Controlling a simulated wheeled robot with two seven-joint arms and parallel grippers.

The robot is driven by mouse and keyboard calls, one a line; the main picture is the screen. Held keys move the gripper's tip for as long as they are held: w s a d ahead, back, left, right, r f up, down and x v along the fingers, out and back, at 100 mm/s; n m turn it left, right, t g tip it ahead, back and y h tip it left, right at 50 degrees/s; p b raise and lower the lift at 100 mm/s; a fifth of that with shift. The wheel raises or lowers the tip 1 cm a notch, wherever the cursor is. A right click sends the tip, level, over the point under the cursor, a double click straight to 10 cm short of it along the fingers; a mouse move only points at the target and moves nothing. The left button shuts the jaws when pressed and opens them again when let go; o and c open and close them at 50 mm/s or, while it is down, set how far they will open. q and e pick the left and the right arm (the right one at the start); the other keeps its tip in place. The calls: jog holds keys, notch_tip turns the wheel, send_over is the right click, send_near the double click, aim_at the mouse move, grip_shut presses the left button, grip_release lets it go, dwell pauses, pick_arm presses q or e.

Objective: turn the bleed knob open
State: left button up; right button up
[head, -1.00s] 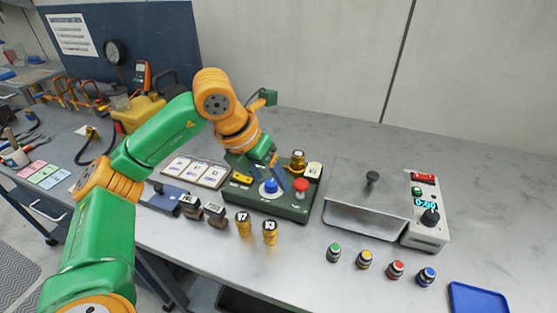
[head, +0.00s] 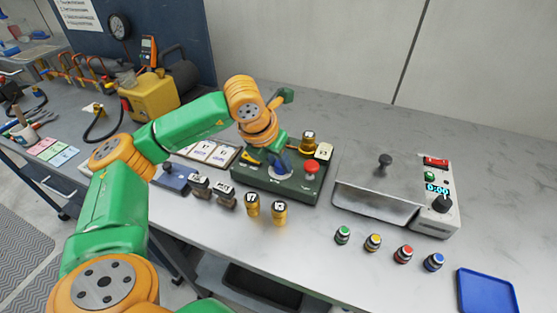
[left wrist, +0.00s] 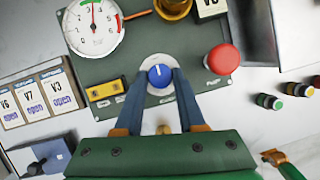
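The bleed knob is a round blue knob with a white pointer mark, on the dark green panel box (head: 302,188). In the left wrist view the blue knob (left wrist: 159,75) shows its mark pointing up, toward the gauge side, with a pale collar around it. My left gripper (head: 280,170) reaches down over the knob, which is mostly hidden in the head view. In the left wrist view the gripper's two dark fingers (left wrist: 160,80) flank the knob closely with no clear gap, so it appears shut on it. My right gripper is not in view.
A red mushroom button (left wrist: 223,58) stands right of the knob. Brass fittings (head: 279,213) stand in front of the box. A metal-lidded unit (head: 376,185) stands to the right.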

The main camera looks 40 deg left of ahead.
pick_arm(q)
grip_shut()
